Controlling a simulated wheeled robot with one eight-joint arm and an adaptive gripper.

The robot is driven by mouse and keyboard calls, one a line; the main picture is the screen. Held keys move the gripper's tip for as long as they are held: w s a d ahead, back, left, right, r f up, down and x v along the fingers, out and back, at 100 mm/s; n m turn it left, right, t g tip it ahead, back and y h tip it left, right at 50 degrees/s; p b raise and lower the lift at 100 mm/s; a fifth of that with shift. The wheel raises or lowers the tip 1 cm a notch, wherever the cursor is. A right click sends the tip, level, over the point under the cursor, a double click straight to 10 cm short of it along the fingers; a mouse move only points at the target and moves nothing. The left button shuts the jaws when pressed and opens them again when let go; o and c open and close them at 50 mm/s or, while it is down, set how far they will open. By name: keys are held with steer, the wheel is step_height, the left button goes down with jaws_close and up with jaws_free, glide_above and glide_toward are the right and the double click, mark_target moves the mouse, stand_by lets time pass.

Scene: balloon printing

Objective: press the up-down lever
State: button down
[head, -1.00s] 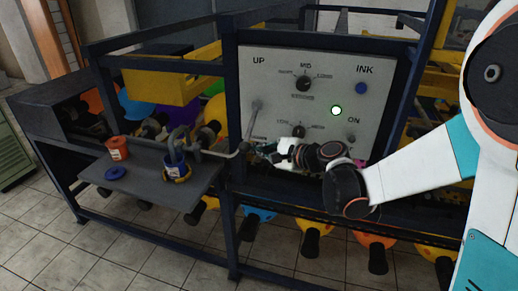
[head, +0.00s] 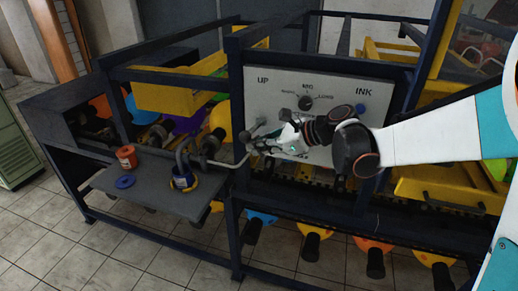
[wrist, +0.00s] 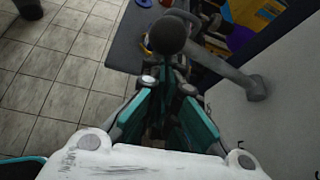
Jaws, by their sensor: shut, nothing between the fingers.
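The up-down lever (head: 253,129) sits under the word UP on the pale control panel (head: 330,84). It has a dark ball end and juts out from the panel. In the wrist view its ball (wrist: 169,36) is just beyond my fingertips, and its grey rod runs right to a round base (wrist: 257,90) on the panel. My gripper (head: 252,147) is shut and empty, right below the lever's ball in the head view. In the wrist view my gripper (wrist: 168,78) has its teal fingers together near the ball; whether they touch it I cannot tell.
A bent grey pipe (head: 222,163) ends close to my gripper. Balloons hang below the dark frame. Tiled floor lies open at left.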

steer(key=r, duration=0.1)
steer(key=r+m+g+p, duration=0.1)
steer(key=r, duration=0.1)
steer(key=r+m, duration=0.1)
steer(key=shift+w+d+r+g+y+p, duration=0.1)
steer(key=shift+w+r+g+y+p, duration=0.05)
steer(key=shift+w+g+y+p, duration=0.2)
steer(key=shift+w+d+r, duration=0.1)
steer(key=shift+w+r, duration=0.15)
steer(key=shift+r, duration=0.4)
steer(key=b, duration=0.1)
glide_toward(251, 134)
steer(key=d+f, duration=0.2)
steer(key=shift+s+d, duration=0.2)
steer(key=shift+d, duration=0.15)
